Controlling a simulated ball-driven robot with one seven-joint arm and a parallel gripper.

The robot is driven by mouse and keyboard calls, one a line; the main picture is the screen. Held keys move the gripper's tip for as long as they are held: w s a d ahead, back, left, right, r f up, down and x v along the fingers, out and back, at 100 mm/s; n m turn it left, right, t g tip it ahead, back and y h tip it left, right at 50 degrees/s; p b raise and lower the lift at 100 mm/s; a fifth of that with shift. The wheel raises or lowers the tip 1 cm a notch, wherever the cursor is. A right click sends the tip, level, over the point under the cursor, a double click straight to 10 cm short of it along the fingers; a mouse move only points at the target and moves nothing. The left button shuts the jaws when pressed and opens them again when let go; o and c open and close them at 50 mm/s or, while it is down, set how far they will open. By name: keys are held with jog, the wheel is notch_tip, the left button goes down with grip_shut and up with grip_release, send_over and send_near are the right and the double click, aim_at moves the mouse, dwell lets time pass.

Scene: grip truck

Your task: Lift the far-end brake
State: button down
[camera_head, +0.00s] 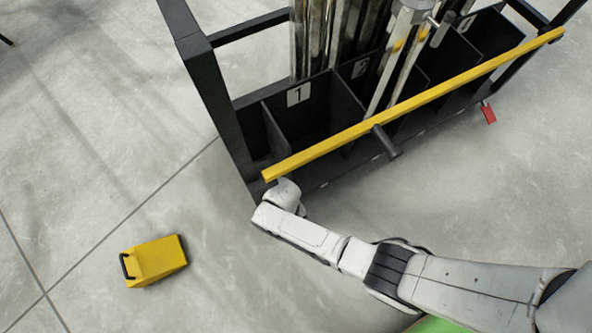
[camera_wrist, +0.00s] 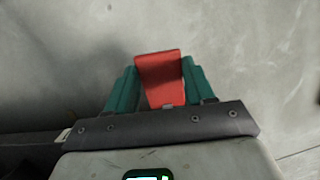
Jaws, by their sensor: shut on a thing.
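My gripper (camera_wrist: 158,66) shows in the wrist view with its two green fingers on either side of a red brake pedal (camera_wrist: 160,88). The gripper is shut on this pedal. In the head view my arm reaches to the left corner of the dark truck (camera_head: 222,110), and its end is just below the left end of the yellow bar. The fingers and the held pedal are hidden there. Another red brake pedal (camera_head: 488,113) sticks out low at the truck's right end, apart from my gripper.
The yellow bar (camera_head: 430,96) runs along the truck's near side, above numbered compartments. Shiny metal tubes (camera_head: 325,40) stand in them. A yellow block with a black handle (camera_head: 158,261) lies on the floor at the lower left. The grey floor around it is clear.

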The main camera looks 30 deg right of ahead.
jog(key=shift+c, duration=2)
grip_release()
jog(key=shift+r, duration=0.3)
jog(key=shift+s+p+v, duration=0.25)
jog(key=shift+p+v, duration=0.9)
jog(key=shift+v, duration=0.05)
jog(key=s+d+r+p, duration=0.2)
jog(key=s+r+p, duration=0.7)
jog(key=s, duration=0.5)
jog(key=shift+r+p, duration=0.3)
jog(key=shift+r, duration=0.25)
